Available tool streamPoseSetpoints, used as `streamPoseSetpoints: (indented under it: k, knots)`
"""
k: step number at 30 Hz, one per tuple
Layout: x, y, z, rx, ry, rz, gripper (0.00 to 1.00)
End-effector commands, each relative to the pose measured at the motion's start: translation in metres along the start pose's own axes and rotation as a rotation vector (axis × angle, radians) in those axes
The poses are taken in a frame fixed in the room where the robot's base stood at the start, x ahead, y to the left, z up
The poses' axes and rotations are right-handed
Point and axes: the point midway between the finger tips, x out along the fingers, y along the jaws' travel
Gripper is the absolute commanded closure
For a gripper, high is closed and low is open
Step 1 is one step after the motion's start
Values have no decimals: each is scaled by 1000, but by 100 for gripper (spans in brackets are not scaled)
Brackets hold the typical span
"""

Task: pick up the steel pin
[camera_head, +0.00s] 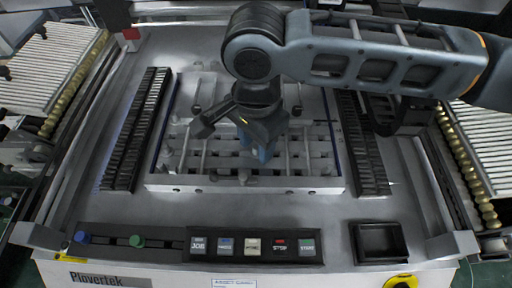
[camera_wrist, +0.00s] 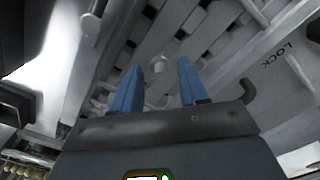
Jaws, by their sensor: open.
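My gripper (camera_head: 262,150) is open above the slotted metal plate (camera_head: 320,183) in the middle of the machine, its blue fingers pointing down. In the wrist view the two blue fingers of my gripper (camera_wrist: 159,78) are spread apart. A small pale metal pin (camera_wrist: 157,69) shows between the fingertips in the picture; I cannot tell how far beyond them it is. Several small grey pins or pegs stand on the plate, one of them near its front edge (camera_head: 243,176). They look alike, and I cannot tell which is the steel pin. My arm hides part of the plate.
Black ribbed strips flank the plate on the left (camera_head: 135,135) and right (camera_head: 366,150). A black square tray (camera_head: 405,246) sits at the front right. A button panel (camera_head: 256,246) lies at the front middle. A bent hook-like part (camera_wrist: 247,90) shows beside my right finger.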

Motion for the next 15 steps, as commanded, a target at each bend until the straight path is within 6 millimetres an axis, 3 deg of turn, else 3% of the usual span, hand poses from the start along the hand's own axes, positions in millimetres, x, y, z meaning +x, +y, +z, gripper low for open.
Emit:
streamPoseSetpoints:
  k: [3, 15]
  knots:
    - [0, 0, 0, 0, 0, 0, 58]
    - [0, 0, 0, 0, -1, 0, 97]
